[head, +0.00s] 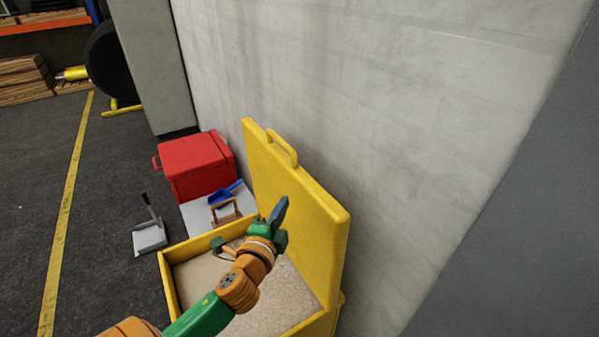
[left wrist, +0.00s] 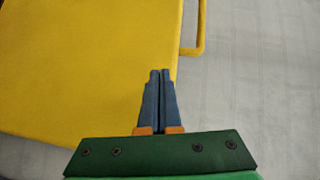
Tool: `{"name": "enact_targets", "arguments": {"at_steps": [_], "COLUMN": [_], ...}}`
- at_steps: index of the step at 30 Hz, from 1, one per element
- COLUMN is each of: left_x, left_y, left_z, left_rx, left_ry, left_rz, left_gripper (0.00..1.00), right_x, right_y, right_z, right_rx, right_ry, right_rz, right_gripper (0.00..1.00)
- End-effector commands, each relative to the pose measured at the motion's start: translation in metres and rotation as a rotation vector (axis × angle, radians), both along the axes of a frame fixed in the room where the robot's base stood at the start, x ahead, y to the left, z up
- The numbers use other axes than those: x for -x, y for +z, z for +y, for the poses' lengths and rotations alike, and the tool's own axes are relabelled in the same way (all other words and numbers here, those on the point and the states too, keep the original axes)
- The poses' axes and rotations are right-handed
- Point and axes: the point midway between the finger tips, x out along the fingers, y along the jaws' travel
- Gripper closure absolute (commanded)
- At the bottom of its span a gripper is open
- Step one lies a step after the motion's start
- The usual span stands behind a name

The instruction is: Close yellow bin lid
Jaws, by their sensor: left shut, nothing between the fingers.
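The yellow bin (head: 169,281) stands against the wall, open, with pale granular material inside. Its yellow lid (head: 315,215) is raised upright along the wall side, with a handle (head: 284,146) on its top edge. My left gripper (head: 279,210) is above the bin opening, in front of the lid's inner face; its blue fingers are together and empty. In the left wrist view the fingers (left wrist: 159,75) overlap the lid's edge (left wrist: 90,65), with the handle (left wrist: 201,30) just beyond to the right. Whether they touch the lid I cannot tell. My right gripper is not in view.
A red box (head: 196,165) stands behind the bin, beside a pale mat with a blue dustpan (head: 226,193) and a small brown item. A grey dustpan (head: 149,236) lies on the floor. The wall (head: 390,110) is close behind the lid.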

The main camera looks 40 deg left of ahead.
Motion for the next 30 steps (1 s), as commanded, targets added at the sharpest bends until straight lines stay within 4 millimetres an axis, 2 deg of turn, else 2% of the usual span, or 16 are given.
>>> {"name": "enact_targets", "arguments": {"at_steps": [1,2,5,8,18,24,30], "left_x": [-0.005,-0.007,-0.013,-0.026,-0.088,-0.103,-0.105], "left_y": [0.02,0.029,0.04,0.042,0.042,0.04,0.04], "left_z": [0.0,0.0,0.0,0.004,0.025,0.029,0.029], "left_rx": [-0.086,-0.127,-0.184,-0.185,-0.177,-0.176,-0.175], "left_ry": [-0.025,-0.038,-0.054,-0.052,-0.05,-0.052,-0.052], "left_rz": [-0.041,-0.058,-0.082,-0.084,-0.08,-0.079,-0.078], "left_gripper": [1.0,1.0,1.0,1.0,1.0,1.0,1.0], "right_x": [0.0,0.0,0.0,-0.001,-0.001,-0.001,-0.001], "right_y": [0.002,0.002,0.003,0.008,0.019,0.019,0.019], "right_z": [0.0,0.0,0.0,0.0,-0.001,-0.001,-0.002], "right_rx": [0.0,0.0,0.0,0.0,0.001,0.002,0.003], "right_ry": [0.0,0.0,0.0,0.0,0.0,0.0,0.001], "right_rz": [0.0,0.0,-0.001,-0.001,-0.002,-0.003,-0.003], "right_gripper": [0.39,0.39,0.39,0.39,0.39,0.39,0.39]}}
